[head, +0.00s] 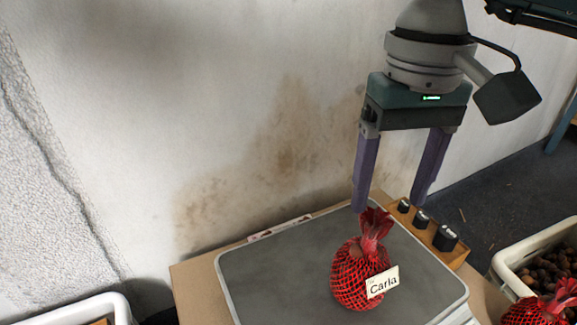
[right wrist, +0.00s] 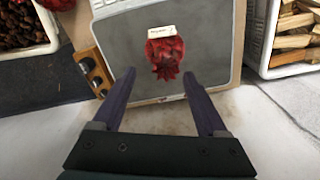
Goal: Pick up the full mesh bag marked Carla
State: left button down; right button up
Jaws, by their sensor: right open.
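The full red mesh bag marked Carla (head: 358,279) stands upright on the grey plate of a scale (head: 275,275), its gathered red top pointing up and its white tag facing the head camera. In the right wrist view the bag (right wrist: 165,54) lies ahead of the fingertips, with its top toward my gripper. My right gripper (head: 393,199) is open and empty, its two purple fingers pointing down, above and behind the bag. The fingers also show in the right wrist view (right wrist: 159,78), spread wider than the bag's top. My left gripper is not in view.
A wooden block with several black weights (head: 432,229) sits beside the scale. A white crate of chestnuts (head: 508,262) and another red mesh bag (head: 540,308) are at the right. A crate of firewood (right wrist: 292,38) shows in the wrist view. A stained wall (head: 285,150) stands close behind.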

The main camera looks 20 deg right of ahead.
aim_at(377, 217)
notch_tip(377, 217, down, 3)
jog(key=shift+s+a+r+b, duration=0.1)
jog(key=shift+b, duration=0.3)
jog(key=f+b, duration=0.2)
jog(key=f, duration=0.3)
jog(key=shift+w+a+b, duration=0.3)
jog(key=shift+a+b, duration=0.05)
jog(key=shift+b, duration=0.05)
jog(key=shift+r, duration=0.1)
jog(key=shift+c, duration=1.2)
grip_shut()
jog(key=shift+d, duration=0.1)
